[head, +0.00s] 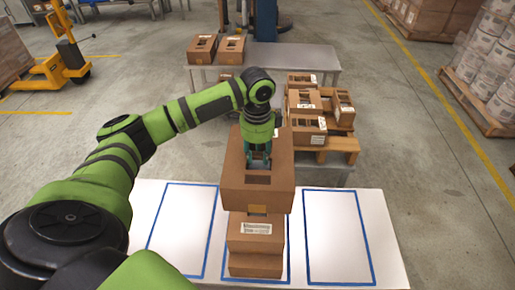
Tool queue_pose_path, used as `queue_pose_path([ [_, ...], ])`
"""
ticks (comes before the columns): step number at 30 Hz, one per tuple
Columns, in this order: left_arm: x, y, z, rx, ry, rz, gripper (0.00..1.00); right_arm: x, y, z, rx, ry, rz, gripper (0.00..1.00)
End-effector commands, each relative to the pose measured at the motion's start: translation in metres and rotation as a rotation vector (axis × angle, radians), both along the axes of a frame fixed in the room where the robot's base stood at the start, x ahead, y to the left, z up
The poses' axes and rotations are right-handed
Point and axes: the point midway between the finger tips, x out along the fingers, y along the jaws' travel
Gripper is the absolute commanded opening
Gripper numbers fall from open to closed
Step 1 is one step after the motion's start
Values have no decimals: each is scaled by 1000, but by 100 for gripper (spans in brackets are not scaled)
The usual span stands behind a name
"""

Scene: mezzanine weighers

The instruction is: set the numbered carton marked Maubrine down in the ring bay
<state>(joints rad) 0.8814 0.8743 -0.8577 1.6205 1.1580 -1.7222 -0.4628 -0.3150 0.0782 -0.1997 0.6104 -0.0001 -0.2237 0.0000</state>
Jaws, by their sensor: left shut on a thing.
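My left gripper (258,162) is shut on a brown carton (257,195), gripped at its top. The carton is level and above the middle of the white table, over a stack of cartons; I cannot tell whether it touches them. The stack has a labelled carton (255,232) on top of another carton (255,265), inside the middle blue-outlined bay (286,262). The label's print is too small to read surely. No label shows on the held carton's visible sides. No ring mark shows; the stack covers much of the middle bay. My right gripper is not in view.
The left bay (183,228) and right bay (337,236) are empty. Behind, a wooden pallet (345,145) holds several cartons (305,103), and a grey table (300,60) holds two cartons (231,49). A yellow pallet truck (65,60) stands far left.

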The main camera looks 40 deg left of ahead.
Motion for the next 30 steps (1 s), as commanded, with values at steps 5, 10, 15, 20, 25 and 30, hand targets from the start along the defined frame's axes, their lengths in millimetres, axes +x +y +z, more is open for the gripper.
queue_pose_path([
  [5, 1, 0, 0, -1, -3, 0, 0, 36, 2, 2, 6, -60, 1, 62],
  [10, 0, 0, 0, -1, -3, 0, 0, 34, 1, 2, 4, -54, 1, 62],
  [15, 0, 0, -3, -1, -3, 1, 0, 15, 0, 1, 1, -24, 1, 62],
  [20, 0, 1, -9, 1, -5, 2, 0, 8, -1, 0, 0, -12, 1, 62],
  [25, -1, 2, -15, 2, -9, 4, 0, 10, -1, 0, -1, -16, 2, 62],
  [30, -1, 2, -18, 2, -11, 4, 0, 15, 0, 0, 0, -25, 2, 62],
])
